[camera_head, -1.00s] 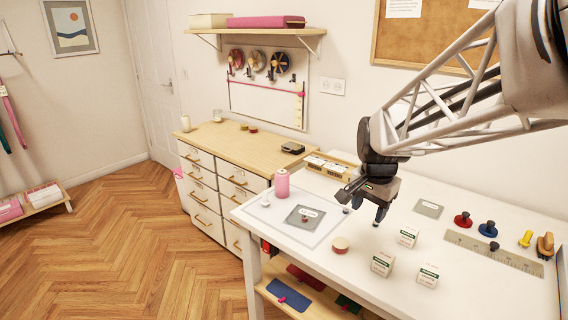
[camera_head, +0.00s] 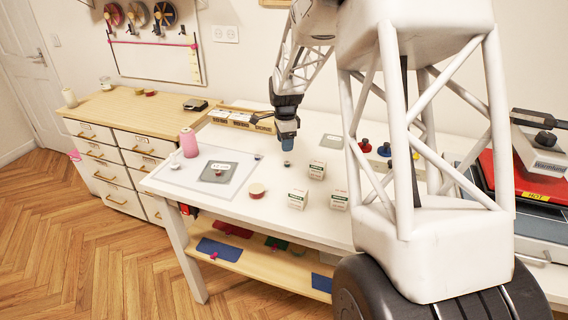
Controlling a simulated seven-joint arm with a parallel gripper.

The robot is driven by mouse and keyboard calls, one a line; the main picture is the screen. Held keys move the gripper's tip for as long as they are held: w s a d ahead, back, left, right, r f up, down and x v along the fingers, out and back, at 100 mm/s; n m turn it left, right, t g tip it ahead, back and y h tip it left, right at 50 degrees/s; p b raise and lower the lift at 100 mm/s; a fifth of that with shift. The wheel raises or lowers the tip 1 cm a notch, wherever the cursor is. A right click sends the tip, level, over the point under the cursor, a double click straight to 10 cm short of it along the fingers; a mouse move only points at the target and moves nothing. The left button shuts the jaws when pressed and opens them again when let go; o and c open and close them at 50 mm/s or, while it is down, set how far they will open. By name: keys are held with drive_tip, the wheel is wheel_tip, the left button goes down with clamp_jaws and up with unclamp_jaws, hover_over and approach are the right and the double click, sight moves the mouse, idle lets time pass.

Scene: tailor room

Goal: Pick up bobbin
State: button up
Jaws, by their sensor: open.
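No object is clearly recognisable as the bobbin at this size. Small candidates are a whitish piece (camera_head: 175,166) at the left of the pale bordered mat (camera_head: 165,185), a tiny dark reddish piece (camera_head: 218,173) on the grey square, and a small grey piece (camera_head: 257,157) by the mat's right edge. My gripper (camera_head: 287,147) points down over the white table, right of the grey piece and behind the small white boxes. It is open; its fingers are seen nearly edge-on, and nothing is clearly held. The gap between them is hidden.
A red-sided round tin (camera_head: 257,190) and white boxes (camera_head: 298,199) stand in front of my gripper. A wooden box (camera_head: 240,118) is behind it. A hot press (camera_head: 535,175) is far right.

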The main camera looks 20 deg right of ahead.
sight(287, 166)
drive_tip(key=shift+w+d+f+m, duration=0.6)
drive_tip(key=shift+w+d+f, duration=0.35)
drive_tip(key=shift+f, duration=0.15)
drive_tip(key=shift+a+f, duration=0.1)
drive_tip(key=shift+f, duration=1.2)
drive_tip(key=shift+f, duration=0.1)
drive_tip(key=shift+f, duration=2.5)
drive_tip(key=shift+c, duration=0.5)
drive_tip(key=c, duration=0.9)
